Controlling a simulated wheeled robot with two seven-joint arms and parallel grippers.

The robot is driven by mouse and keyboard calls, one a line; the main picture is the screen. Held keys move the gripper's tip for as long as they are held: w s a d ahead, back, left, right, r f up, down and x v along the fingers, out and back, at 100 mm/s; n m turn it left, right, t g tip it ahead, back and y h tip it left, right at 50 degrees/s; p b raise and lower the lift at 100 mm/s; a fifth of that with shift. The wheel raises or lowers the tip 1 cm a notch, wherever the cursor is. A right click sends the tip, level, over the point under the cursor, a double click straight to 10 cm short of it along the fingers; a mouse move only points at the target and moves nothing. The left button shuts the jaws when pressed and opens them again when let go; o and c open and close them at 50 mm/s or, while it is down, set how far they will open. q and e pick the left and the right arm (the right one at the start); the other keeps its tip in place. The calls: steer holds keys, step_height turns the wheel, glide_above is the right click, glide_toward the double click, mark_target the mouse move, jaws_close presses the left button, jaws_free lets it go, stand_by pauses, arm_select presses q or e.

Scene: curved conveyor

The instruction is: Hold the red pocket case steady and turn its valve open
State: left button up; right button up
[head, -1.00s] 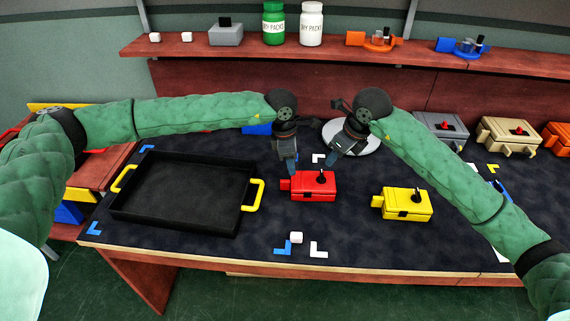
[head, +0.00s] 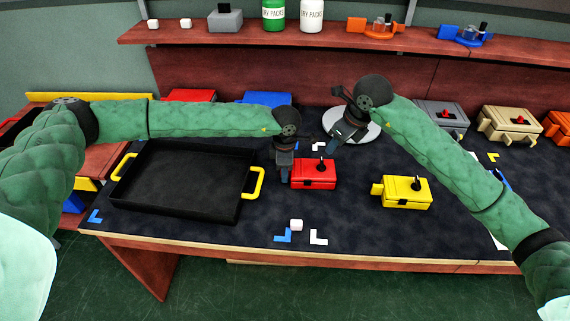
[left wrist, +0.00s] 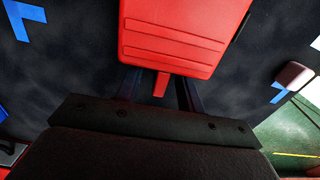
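The red pocket case (head: 312,175) lies flat on the dark table mat, with a black valve knob (head: 320,163) on its top. My left gripper (head: 285,176) is down at the case's left side and covers the tab there in the head view. In the left wrist view the red case (left wrist: 172,35) is at the top, and its red tab (left wrist: 161,84) sits between my two fingers, with gaps beside it. My right gripper (head: 334,146) is empty, in the air behind the case; its finger opening is not clear.
A black tray (head: 123,205) with yellow handles stands left of the case. A yellow case (head: 405,194) lies to the right. A round white plate (head: 368,132) is behind my right gripper. A small white cube (head: 296,225) and corner marks lie in front.

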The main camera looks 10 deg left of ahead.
arm_select(q)
steer(key=shift+f, duration=0.1)
jaws_close()
stand_by(0.3)
stand_by(0.9)
